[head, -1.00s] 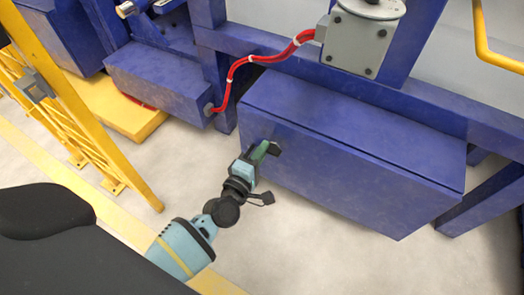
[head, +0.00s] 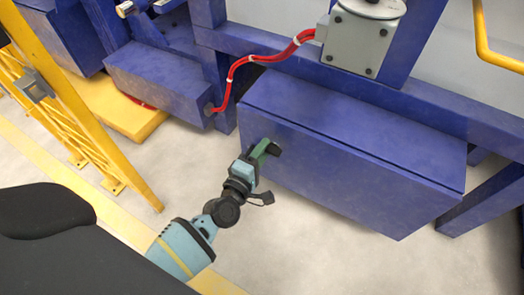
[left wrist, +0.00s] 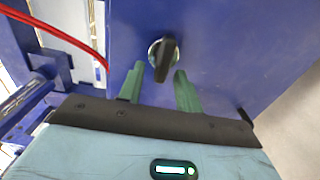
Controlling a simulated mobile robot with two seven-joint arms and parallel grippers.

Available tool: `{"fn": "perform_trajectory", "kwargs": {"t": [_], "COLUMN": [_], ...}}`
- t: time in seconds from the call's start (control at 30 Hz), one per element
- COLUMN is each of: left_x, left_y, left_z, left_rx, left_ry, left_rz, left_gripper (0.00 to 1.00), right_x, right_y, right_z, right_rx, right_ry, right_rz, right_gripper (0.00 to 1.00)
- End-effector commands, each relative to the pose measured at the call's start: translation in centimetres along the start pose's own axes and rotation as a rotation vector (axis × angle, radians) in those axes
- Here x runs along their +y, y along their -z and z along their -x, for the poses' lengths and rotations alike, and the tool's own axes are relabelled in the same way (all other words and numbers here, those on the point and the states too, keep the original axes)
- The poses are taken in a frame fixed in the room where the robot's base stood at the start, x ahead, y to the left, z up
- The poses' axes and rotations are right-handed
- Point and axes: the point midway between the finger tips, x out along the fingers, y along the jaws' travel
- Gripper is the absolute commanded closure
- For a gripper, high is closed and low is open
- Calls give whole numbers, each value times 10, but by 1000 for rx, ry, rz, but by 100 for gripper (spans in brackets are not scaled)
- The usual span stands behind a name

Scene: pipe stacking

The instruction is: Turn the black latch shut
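The black latch (left wrist: 165,60) shows in the left wrist view on the front of the blue cabinet (left wrist: 220,50). Its handle stands nearly upright, slightly tilted, on a round metal base. My left gripper (left wrist: 160,80) is open, with one green finger on each side of the latch's lower end and visible gaps to it. In the head view my left gripper (head: 266,150) is at the left part of the front of the blue cabinet (head: 340,180) and hides the latch. My right gripper is in neither view.
Red cables (head: 240,63) run from a grey box (head: 357,42) to a smaller blue box (head: 160,82) at the left. A yellow fence (head: 80,115) stands at the left. The light floor (head: 290,250) before the cabinet is clear.

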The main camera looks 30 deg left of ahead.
Motion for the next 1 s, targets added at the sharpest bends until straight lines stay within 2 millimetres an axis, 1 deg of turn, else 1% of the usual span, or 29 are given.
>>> {"fn": "perform_trajectory", "kwargs": {"t": [0.17,0.4,0.53,0.7,1.0], "left_x": [0,1,0,0,0], "left_y": [1,0,0,0,0], "left_z": [16,55,70,78,78], "left_rx": [0,-2,-1,-1,-1], "left_ry": [1,2,2,-1,0], "left_rz": [-2,-2,0,0,0], "left_gripper": [65,65,65,65,65], "right_x": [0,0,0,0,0], "right_y": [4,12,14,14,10], "right_z": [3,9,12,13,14], "right_rx": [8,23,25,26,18], "right_ry": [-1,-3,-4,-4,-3], "right_rz": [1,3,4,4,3], "right_gripper": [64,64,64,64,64]}}
